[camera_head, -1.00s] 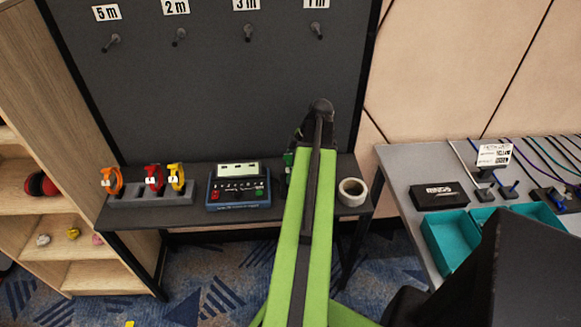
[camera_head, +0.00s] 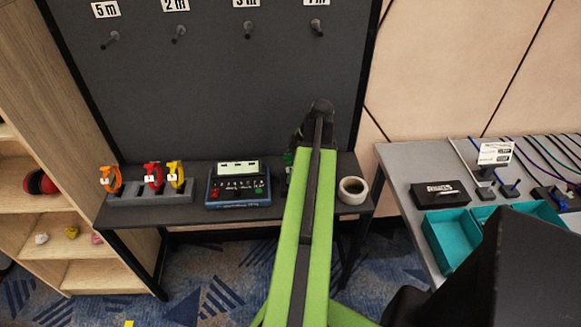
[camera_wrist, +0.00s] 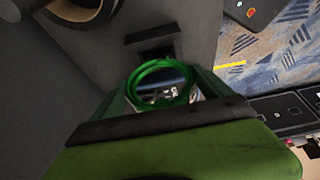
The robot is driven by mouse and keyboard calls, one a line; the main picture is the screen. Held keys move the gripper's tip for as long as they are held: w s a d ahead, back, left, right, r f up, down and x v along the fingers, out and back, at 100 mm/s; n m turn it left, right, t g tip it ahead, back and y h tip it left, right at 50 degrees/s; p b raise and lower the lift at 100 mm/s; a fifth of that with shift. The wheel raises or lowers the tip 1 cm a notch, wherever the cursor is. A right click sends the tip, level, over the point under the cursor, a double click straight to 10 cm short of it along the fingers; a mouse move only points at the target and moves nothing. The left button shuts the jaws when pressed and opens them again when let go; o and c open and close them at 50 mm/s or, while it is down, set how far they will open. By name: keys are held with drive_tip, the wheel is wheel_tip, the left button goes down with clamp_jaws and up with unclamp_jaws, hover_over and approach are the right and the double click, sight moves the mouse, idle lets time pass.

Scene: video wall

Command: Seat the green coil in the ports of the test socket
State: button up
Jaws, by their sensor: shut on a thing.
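My gripper (camera_wrist: 162,88) is shut on the green coil (camera_wrist: 158,66), whose ring stands out from the jaws in the wrist view. Pale and dark marks show inside the ring, too small to read. A dark block with a recess (camera_wrist: 152,42) lies just beyond the coil; I cannot tell whether they touch, or whether this is the test socket. In the head view a blue and dark tester (camera_head: 238,187) with a pale display sits on the shelf, left of my arm. There my arm hides most of the gripper and coil; only a little green shows.
Orange (camera_head: 111,180), red (camera_head: 153,176) and yellow (camera_head: 176,176) coils stand in a grey rack (camera_head: 150,197) at the shelf's left. A tape roll (camera_head: 352,189) lies right of my arm. Behind is a dark pegboard (camera_head: 220,95). A side table (camera_head: 395,162) with teal bins stands right.

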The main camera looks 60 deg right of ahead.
drive_tip(key=o, duration=1.3)
drive_tip(key=p+v, duration=1.6)
drive_tip(key=v, duration=0.1)
drive_tip(key=shift+r, duration=0.3)
